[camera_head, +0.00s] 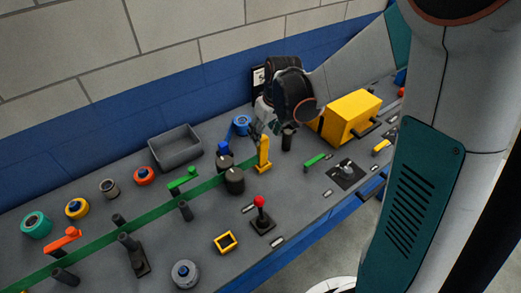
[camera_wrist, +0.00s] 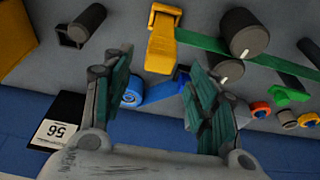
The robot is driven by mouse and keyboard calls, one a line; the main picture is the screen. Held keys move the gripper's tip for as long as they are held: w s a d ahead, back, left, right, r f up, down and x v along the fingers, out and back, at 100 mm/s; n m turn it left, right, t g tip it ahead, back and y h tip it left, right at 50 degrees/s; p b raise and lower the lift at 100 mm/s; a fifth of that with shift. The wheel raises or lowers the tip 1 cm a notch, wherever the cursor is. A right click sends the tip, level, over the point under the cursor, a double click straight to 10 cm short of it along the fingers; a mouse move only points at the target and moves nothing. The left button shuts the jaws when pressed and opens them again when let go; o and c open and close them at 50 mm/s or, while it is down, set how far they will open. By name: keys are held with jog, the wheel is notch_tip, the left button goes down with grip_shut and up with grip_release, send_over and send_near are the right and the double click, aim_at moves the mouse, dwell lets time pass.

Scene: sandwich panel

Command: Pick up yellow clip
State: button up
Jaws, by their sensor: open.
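The yellow clip (camera_head: 263,152) stands upright on the grey panel, beside the dark round knobs and the green strip. In the wrist view the yellow clip (camera_wrist: 160,50) is at the top centre, with the green strip running right from it. My gripper (camera_wrist: 160,92) is open and empty, and its two teal-padded fingers point toward the clip. The clip lies beyond the fingertips, apart from them. In the head view my gripper (camera_head: 258,128) is just behind and above the clip, partly hidden by the dark wrist.
A blue clip (camera_wrist: 168,88) and a blue roll (camera_wrist: 132,92) show between my fingers. Dark knobs (camera_head: 234,180) stand left of the yellow clip. A yellow box (camera_head: 345,115) is at right, a grey tray (camera_head: 175,147) at left. A red-topped joystick (camera_head: 261,215) stands in front.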

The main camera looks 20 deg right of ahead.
aim_at(260, 146)
jog(key=b+x, duration=0.2)
jog(key=x, duration=0.7)
jog(key=shift+f+b, duration=0.15)
jog(key=shift+b, duration=0.25)
grip_shut()
